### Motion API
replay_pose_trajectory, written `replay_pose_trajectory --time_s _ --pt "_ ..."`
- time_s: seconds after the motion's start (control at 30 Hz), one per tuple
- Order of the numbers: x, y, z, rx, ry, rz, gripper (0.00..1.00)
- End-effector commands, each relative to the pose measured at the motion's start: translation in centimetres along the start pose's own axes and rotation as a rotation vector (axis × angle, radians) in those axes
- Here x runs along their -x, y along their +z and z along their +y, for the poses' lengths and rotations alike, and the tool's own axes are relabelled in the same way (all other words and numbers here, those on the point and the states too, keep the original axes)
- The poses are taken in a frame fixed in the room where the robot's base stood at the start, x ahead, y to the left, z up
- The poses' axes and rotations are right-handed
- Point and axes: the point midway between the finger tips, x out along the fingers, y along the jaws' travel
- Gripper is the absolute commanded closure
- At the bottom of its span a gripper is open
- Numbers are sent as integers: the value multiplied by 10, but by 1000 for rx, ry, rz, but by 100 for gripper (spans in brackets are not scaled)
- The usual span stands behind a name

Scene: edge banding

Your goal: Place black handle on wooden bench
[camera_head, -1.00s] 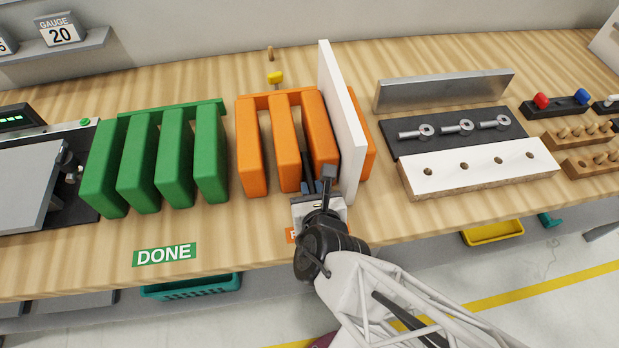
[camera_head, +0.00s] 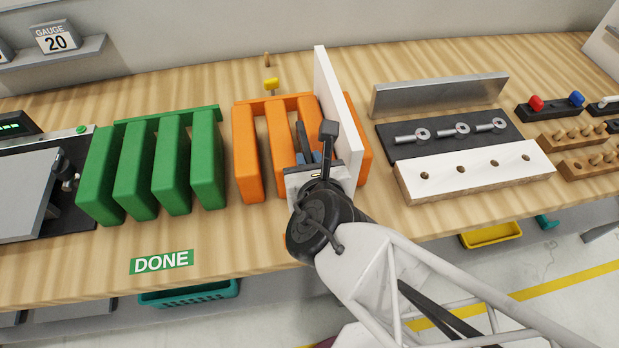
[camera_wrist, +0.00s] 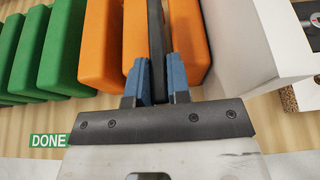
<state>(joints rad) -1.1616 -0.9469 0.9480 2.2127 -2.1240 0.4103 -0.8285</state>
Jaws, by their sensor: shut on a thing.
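My gripper (camera_head: 309,158) is shut on the black handle (camera_wrist: 157,35). In the wrist view the handle is a dark bar standing between the two blue fingertips and running to the top edge. In the head view only part of the handle (camera_head: 301,135) shows, in front of the orange rack (camera_head: 245,150). The wooden bench (camera_head: 350,225) lies below, and the handle appears held over it. The handle's far end is cut off in the wrist view, and I cannot tell if it touches the rack.
A white panel (camera_head: 337,110) stands upright in the orange rack, just right of my gripper. A green rack (camera_head: 135,170) stands to the left. A white drilled block (camera_head: 475,172) is to the right. Bare bench lies near the DONE label (camera_head: 162,262).

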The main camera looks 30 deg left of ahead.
Motion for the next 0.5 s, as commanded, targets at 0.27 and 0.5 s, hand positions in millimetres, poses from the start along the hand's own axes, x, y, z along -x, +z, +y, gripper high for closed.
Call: replay_pose_trajectory --time_s 0.27,0.5 --pt "17 41 0 -1 0 0 100" --pt "24 59 0 0 0 0 100"
